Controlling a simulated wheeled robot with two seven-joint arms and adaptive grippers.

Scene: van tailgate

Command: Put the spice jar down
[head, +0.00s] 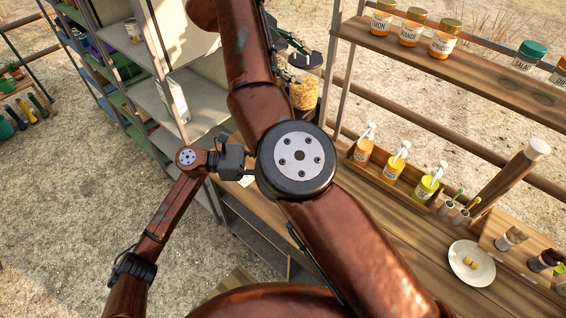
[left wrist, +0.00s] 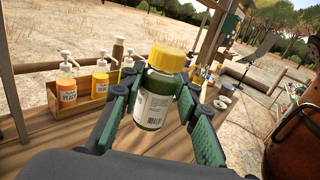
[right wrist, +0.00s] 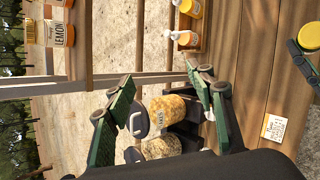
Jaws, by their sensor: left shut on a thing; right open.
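The spice jar (left wrist: 152,108) has a yellow lid, a pale label and dark green contents. My left gripper (left wrist: 158,88) is shut around its sides and holds it roughly upright in the left wrist view. The wooden counter (left wrist: 75,143) shows behind and below it; I cannot tell whether the base touches. In the right wrist view the jar's yellow lid (right wrist: 310,36) shows at the right edge. In the head view my right arm hides the jar and left gripper. My right gripper (right wrist: 160,76) is open and empty, near pasta jars (right wrist: 166,110); it also shows in the head view (head: 296,48).
A small label card (right wrist: 273,128) lies on the counter. Pump bottles (head: 393,168) stand in a wooden rack at the back. A plate (head: 471,264) sits at the right. A shelf (head: 470,65) of jars hangs above. Bare counter lies in front of the rack.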

